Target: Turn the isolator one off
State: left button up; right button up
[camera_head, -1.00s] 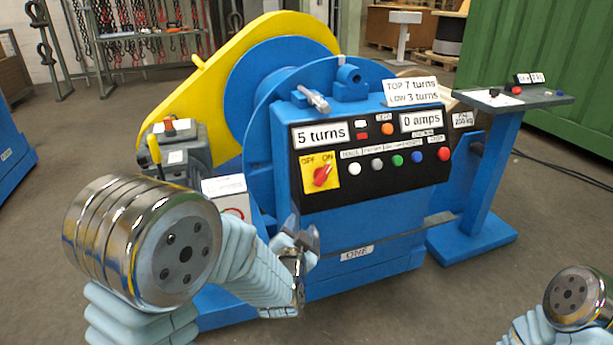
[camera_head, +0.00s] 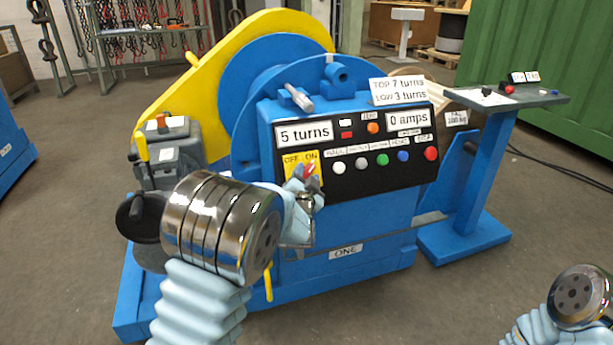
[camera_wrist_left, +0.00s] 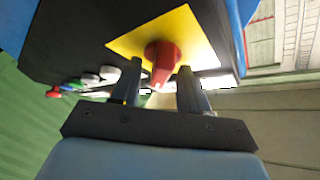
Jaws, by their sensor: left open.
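The isolator one is a red rotary knob (camera_head: 310,168) on a yellow plate (camera_head: 290,160) marked OFF and ON, at the left of the black panel on the blue machine labelled ONE. My left gripper (camera_head: 307,180) is at the plate and hides most of the knob in the head view. In the left wrist view the red knob (camera_wrist_left: 163,60) stands out from the yellow plate (camera_wrist_left: 192,42). The open fingers of my left gripper (camera_wrist_left: 160,84) lie either side of the knob's near end, with gaps visible. My right gripper is out of view.
Several push buttons (camera_head: 382,160) run along the panel right of the knob. Displays (camera_head: 304,133) read 5 turns and 0 amps. A side stand (camera_head: 490,180) is at the right. A grey unit with a yellow lever (camera_head: 142,147) stands left.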

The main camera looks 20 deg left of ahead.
pick_arm(q)
jog(key=shift+w, duration=0.1)
grip_shut()
jog(key=shift+f, duration=0.1)
